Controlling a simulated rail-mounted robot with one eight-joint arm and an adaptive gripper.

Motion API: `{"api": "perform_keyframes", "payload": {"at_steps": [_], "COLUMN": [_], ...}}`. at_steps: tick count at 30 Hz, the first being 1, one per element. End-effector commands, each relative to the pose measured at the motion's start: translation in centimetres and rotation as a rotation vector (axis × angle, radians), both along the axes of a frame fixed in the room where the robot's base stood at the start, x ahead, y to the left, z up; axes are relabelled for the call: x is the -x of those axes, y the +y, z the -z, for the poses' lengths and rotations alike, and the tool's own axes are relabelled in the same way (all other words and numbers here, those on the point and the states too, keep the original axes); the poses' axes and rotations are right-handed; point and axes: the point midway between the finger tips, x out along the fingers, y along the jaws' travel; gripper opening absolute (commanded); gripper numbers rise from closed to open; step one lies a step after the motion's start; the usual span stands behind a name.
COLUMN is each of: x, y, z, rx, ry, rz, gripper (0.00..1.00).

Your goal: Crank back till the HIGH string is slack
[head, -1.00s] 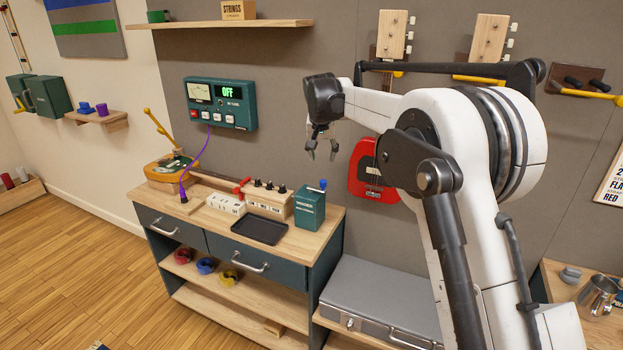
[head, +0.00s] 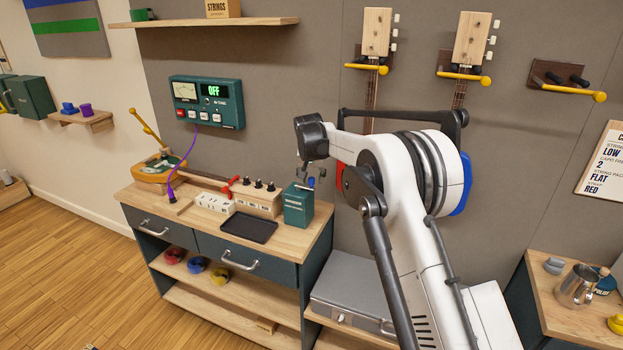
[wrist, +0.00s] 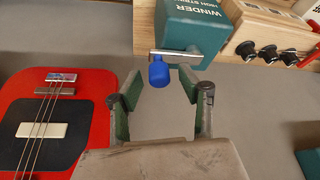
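The teal winder (head: 298,205) stands at the right end of the bench. In the wrist view the winder (wrist: 190,35) reads "WINDER HIGH STRING". Its crank is a flat metal bar (wrist: 176,53) with a blue knob (wrist: 158,72). My gripper (wrist: 160,84) is open, its green-padded fingers either side of the knob in the picture, with gaps on both sides. I cannot tell how deep the knob sits between them. In the head view my gripper (head: 311,173) is just above the winder. A red stringed instrument (wrist: 85,130) shows at left, its strings over a dark panel.
A teal tuner (head: 206,102) on the wall reads OFF. A control box with black knobs (head: 258,196) and a black tray (head: 249,228) are left of the winder. A grey case (head: 350,290) lies below right. Guitar necks hang on the wall behind my arm.

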Motion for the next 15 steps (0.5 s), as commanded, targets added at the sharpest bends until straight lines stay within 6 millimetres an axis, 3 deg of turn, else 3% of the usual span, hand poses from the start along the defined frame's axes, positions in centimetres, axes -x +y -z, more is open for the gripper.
{"api": "perform_keyframes", "payload": {"at_steps": [9, 15], "x": [-0.09, -0.08], "y": [0.00, 0.01], "z": [0.25, 0.23], "rx": [0.000, 0.000], "ry": [0.000, 0.000], "rz": [0.000, 0.000], "gripper": [0.38, 0.12]}}
